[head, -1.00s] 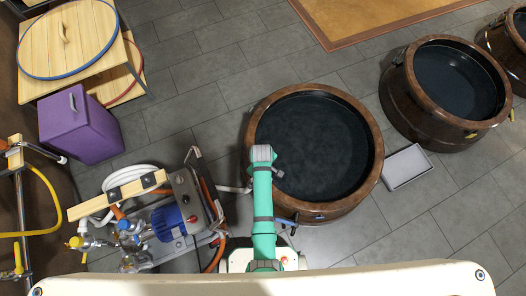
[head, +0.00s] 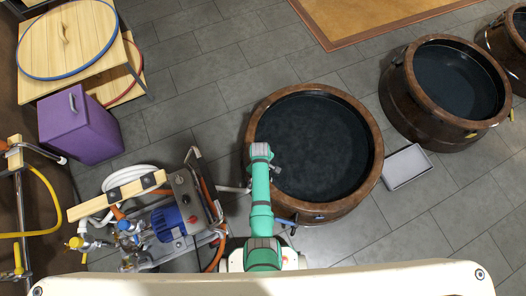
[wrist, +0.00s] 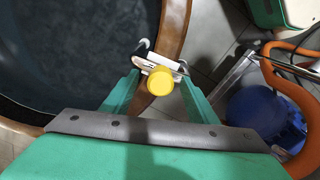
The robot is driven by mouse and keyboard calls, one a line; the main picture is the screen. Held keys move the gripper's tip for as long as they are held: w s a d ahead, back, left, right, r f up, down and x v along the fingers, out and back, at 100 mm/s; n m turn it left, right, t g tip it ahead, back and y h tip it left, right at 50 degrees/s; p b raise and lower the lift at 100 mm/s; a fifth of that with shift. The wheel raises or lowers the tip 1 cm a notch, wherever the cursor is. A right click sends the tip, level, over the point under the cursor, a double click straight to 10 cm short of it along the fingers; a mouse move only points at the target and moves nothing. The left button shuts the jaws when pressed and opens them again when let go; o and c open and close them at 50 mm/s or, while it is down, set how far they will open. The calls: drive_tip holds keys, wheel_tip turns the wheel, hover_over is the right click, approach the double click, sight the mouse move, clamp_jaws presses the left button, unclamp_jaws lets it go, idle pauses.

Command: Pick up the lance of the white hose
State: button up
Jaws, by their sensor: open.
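The white hose (head: 128,178) lies coiled beside the pump cart at the lower left in the head view. A pale lance-like rod (head: 233,189) reaches from the cart toward the near barrel's rim. In the wrist view, my gripper (wrist: 160,76) is open, with its two green fingers pointing at the barrel rim. A yellow round cap (wrist: 160,82) on a pale metal fitting shows between the fingertips. I cannot tell whether it belongs to the lance or whether the fingers touch it.
The dark-filled wooden barrel (head: 377,150) stands close under my arm. The pump cart with its blue motor (head: 168,222) and orange hose (wrist: 297,95) is close by. A grey tray (head: 407,167) lies right of the barrel.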

wheel_tip(320, 180, down, 2)
drive_tip(key=shift+a+f, duration=0.1)
drive_tip(key=shift+f, duration=0.25)
drive_tip(key=c, duration=1.3)
drive_tip(key=shift+o, duration=0.2)
